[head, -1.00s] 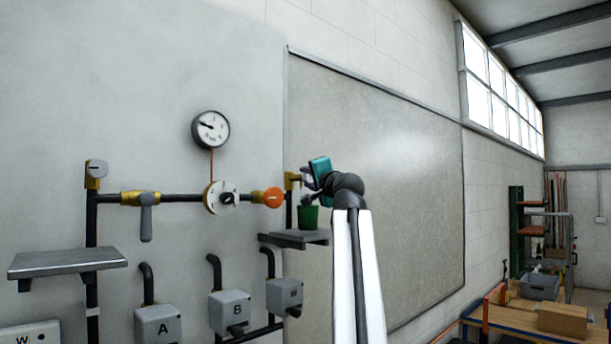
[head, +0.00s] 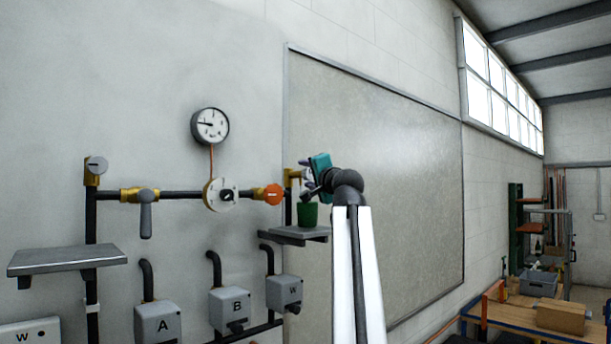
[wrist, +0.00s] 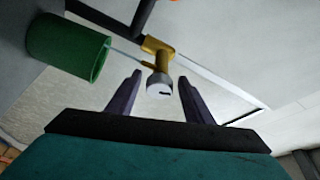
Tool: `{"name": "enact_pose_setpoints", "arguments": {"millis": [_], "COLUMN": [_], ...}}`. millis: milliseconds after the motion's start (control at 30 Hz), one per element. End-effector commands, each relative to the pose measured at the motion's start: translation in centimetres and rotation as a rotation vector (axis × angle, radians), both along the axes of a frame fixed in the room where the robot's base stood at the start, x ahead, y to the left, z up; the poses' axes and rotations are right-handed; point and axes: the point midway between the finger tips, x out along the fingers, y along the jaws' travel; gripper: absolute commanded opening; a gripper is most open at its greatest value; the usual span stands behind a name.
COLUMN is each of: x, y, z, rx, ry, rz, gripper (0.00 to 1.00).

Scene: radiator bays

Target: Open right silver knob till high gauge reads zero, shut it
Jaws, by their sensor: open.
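The right silver knob (wrist: 160,86) sits on a brass valve (wrist: 157,52) and shows a dark slot. My gripper (wrist: 159,78) is open, with one finger on each side of the knob in the wrist view; I cannot tell whether they touch it. A thin pale stream runs from the valve into a green cup (wrist: 68,47). In the head view my gripper (head: 307,184) hides most of this valve, above the green cup (head: 308,214). The high gauge (head: 210,125) has its needle pointing left, slightly upward. The left silver knob (head: 96,166) is on the far-left pipe.
The cup stands on a small grey shelf (head: 296,233). An orange knob (head: 273,195), a round flange dial (head: 221,195) and a grey lever (head: 146,215) line the pipe. Grey boxes hang below. An empty shelf (head: 66,261) is at left.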

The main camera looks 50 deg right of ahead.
Motion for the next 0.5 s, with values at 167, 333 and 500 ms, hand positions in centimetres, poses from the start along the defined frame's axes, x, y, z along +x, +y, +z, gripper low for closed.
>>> {"name": "enact_pose_setpoints", "arguments": {"millis": [167,333,500], "x": [-1.1,-3.0,-5.3], "y": [0.5,1.4,2.5], "z": [-0.4,-0.9,-1.2], "rx": [-0.001,-0.001,0.0], "ry": [-0.001,-0.001,-0.002], "rz": [-0.001,-0.001,-0.002], "gripper": [0.47,0.47,0.47]}}
